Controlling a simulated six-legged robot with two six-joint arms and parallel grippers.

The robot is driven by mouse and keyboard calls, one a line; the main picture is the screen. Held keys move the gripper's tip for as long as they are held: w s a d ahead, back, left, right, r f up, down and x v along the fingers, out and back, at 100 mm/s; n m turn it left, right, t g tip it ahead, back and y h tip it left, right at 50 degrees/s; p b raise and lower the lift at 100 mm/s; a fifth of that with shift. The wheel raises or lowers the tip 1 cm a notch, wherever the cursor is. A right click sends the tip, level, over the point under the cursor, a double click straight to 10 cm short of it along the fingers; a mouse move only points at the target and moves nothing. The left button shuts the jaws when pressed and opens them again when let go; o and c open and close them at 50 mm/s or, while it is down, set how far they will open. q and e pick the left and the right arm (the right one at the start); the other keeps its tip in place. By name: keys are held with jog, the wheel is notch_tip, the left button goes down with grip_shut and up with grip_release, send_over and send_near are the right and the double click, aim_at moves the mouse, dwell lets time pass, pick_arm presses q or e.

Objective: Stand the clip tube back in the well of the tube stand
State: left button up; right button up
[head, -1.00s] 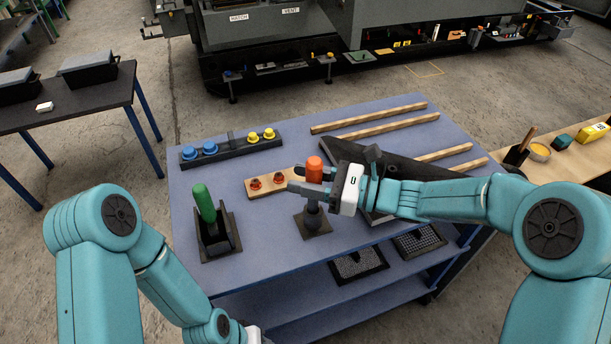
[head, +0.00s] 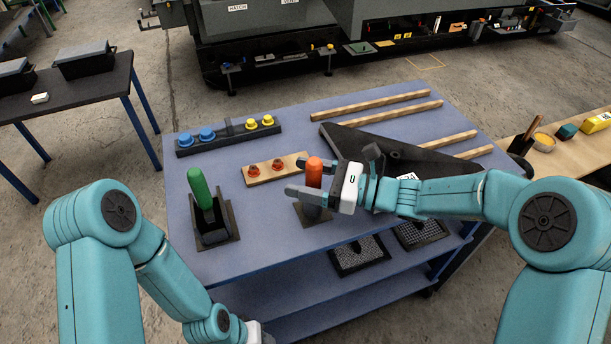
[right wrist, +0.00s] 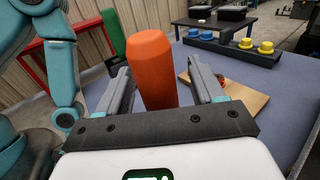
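The orange tube (head: 314,173), which I take as the clip tube, stands roughly upright over the dark square-based stand (head: 310,219) near the table's front edge. My right gripper (head: 301,178) reaches in from the right with its fingers on either side of the tube. In the right wrist view the tube (right wrist: 155,70) rises between the two spread fingers, with a gap visible on the right side. The gripper hides part of the stand's cup, so how deep the tube sits is unclear. My left arm is low at the bottom; its fingers are out of frame.
A green-handled piece (head: 200,188) leans in a black holder (head: 214,232) to the left. A wooden block (head: 290,168) with red knobs lies behind the tube. A black rail (head: 228,139) holds blue and yellow knobs. A dark triangular plate (head: 400,157) and wooden strips lie to the right.

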jog(key=shift+d, duration=0.1)
dwell(0.3)
jog(key=p+v, duration=0.2)
jog(key=v, duration=1.4)
jog(key=shift+s, duration=0.2)
jog(key=shift+d, duration=0.15)
